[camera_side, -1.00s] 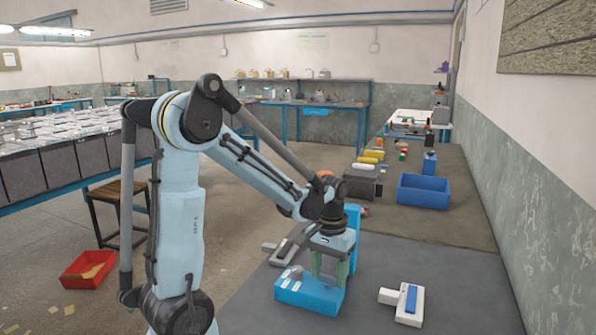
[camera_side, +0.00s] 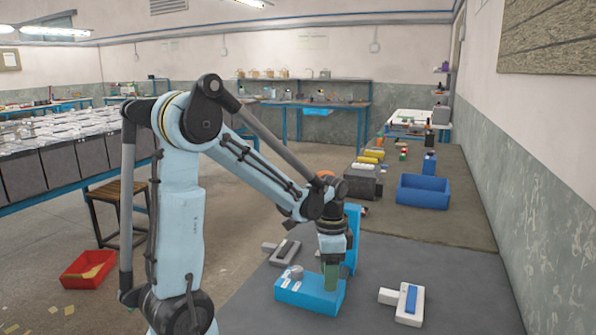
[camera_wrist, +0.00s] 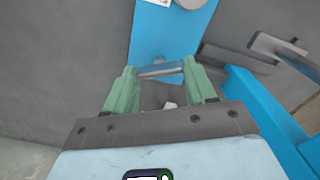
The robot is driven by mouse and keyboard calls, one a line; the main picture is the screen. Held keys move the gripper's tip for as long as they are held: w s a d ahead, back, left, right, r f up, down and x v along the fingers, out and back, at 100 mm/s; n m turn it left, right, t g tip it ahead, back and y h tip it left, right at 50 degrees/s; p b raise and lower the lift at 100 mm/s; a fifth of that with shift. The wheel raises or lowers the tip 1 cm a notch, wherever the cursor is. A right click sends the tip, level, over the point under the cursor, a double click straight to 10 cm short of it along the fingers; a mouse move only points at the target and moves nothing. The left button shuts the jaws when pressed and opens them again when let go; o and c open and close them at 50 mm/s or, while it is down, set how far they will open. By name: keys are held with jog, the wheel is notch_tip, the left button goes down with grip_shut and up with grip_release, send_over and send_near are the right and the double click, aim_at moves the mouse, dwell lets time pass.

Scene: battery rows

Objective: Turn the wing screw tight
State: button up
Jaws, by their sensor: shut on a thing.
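The wing screw (camera_wrist: 160,69) shows in the wrist view as a grey bar between my green fingertips, over the blue block. My gripper (camera_wrist: 160,75) is shut on it, one finger at each end of the bar. The blue block (camera_side: 305,291) lies on the grey mat in the side view, with a grey round part and pale labels on its top; it also shows in the wrist view (camera_wrist: 150,35). In the side view my gripper (camera_side: 331,288) points down at the block's right part and hides the screw.
A blue upright (camera_side: 353,240) stands close behind my gripper. A grey tool (camera_side: 281,251) lies behind the block. A white piece with a blue top (camera_side: 410,300) lies to the right. A blue bin (camera_side: 423,191) stands farther back. The mat between is clear.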

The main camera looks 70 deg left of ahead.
jog(key=m, duration=0.4)
jog(key=shift+m, duration=0.4)
dwell(0.4)
jog(key=o, duration=1)
jog(key=shift+o, duration=0.2)
jog(key=shift+r, duration=0.1)
notch_tip(320, 180, up, 12)
